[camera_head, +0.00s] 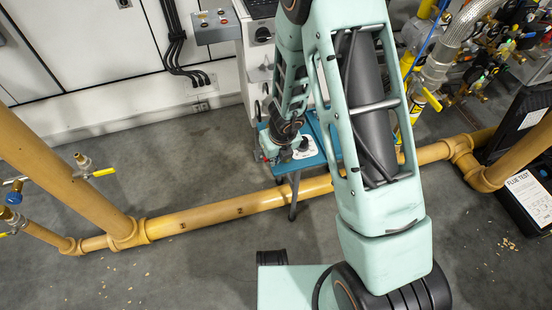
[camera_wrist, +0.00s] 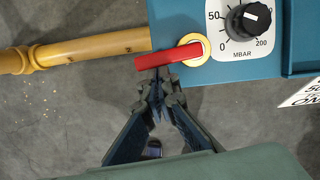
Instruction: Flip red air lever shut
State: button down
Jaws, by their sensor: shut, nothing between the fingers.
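The red air lever (camera_wrist: 168,58) shows in the wrist view, lying nearly crosswise. Its right end sits on a brass-coloured ring (camera_wrist: 190,48) at the edge of a blue panel (camera_wrist: 220,72), and its left end reaches out past the panel. My gripper (camera_wrist: 157,76) is shut and empty, with its fingertips just below the middle of the lever; I cannot tell whether they touch it. In the head view my gripper (camera_head: 272,156) is small, by the blue stand (camera_head: 312,158), and the lever cannot be made out there.
A black dial (camera_wrist: 248,20) marked MBAR sits right of the lever on the panel. A white label (camera_wrist: 303,95) is at the right edge. A yellow pipe (camera_head: 230,208) runs low across the floor before the stand. A black case (camera_head: 515,180) stands at right. Floor at left is mostly clear.

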jog(key=shift+w+a+r+m+p, duration=0.15)
jog(key=shift+w+a+m+p, duration=0.3)
jog(key=shift+w+m, duration=0.35)
jog(key=shift+s, duration=0.1)
jog(key=shift+d, duration=0.1)
jog(key=shift+s+d+b, duration=0.4)
jog(key=shift+d+b, duration=0.2)
jog(key=shift+b, duration=0.15)
jog(key=shift+s, duration=0.1)
jog(key=shift+s+d, duration=0.1)
